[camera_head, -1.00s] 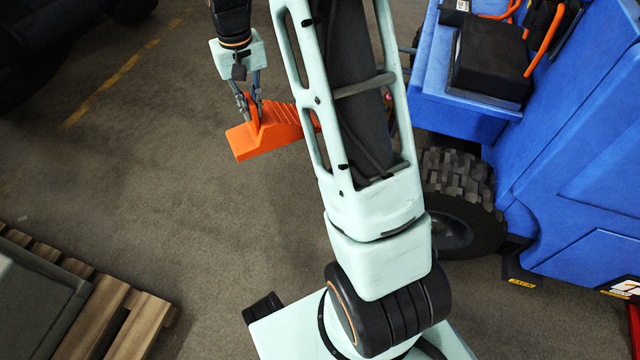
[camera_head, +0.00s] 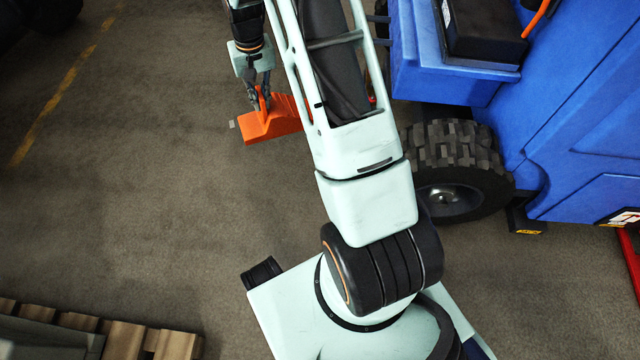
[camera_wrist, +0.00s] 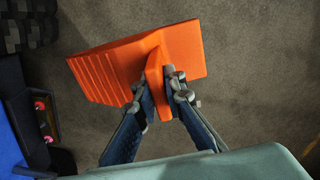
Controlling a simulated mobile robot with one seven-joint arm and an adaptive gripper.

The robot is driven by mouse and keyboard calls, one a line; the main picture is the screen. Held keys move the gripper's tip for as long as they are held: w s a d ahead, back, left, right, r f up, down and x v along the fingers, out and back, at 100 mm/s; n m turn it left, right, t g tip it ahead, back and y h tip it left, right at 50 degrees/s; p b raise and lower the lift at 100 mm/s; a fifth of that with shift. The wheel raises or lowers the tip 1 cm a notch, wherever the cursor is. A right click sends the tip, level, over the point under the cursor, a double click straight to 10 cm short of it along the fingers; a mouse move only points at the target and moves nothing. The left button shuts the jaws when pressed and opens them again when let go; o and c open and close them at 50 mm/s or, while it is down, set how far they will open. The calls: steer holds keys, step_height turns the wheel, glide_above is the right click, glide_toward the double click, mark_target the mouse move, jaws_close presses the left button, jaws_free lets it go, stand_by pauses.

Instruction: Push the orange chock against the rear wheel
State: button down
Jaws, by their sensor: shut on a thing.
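The orange chock (camera_head: 272,122) is a ridged wedge with an upright fin. My gripper (camera_head: 263,101) is shut on the fin. In the wrist view the two fingers of my gripper (camera_wrist: 158,92) pinch the fin of the chock (camera_wrist: 113,70) from both sides, and its ridged slope faces left. Part of the chock is hidden behind my arm in the head view. The rear wheel (camera_head: 462,152), a black knobbly tyre with a grey hub, is under the blue vehicle, right of my arm and apart from the chock. A tyre tread (camera_wrist: 30,22) shows at the wrist view's upper left.
The blue vehicle (camera_head: 560,120) fills the right side. A wooden pallet (camera_head: 125,340) with a dark box lies at the lower left. The grey floor (camera_head: 150,190) left of my arm is clear, with a yellow line farther left.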

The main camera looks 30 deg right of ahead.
steer(key=shift+m, duration=0.7)
steer(key=d+f, duration=0.1)
steer(key=f, duration=0.2)
steer(key=d+f, duration=0.1)
steer(key=f, duration=0.1)
steer(key=d+f, duration=0.1)
steer(key=f, duration=0.2)
steer(key=shift+s+f, duration=0.2)
steer(key=shift+f, duration=0.15)
steer(key=s+d+f+m+b, duration=0.1)
steer(key=s+f, duration=0.3)
steer(key=f, duration=0.7)
steer(key=s+d+f+m+b, duration=0.1)
steer(key=s+d+f, duration=0.3)
steer(key=f, duration=0.7)
steer(key=s+d+f+m+b, duration=0.1)
steer(key=s+d+f+b, duration=0.1)
steer(key=f, duration=1)
steer(key=shift+s+d+m, duration=0.4)
steer(key=shift+s+d, duration=0.05)
steer(key=shift+s, duration=0.7)
steer(key=shift+f, duration=0.35)
steer(key=c, duration=1.9)
jaws_free()
steer(key=shift+c, duration=0.2)
steer(key=shift+s, duration=0.1)
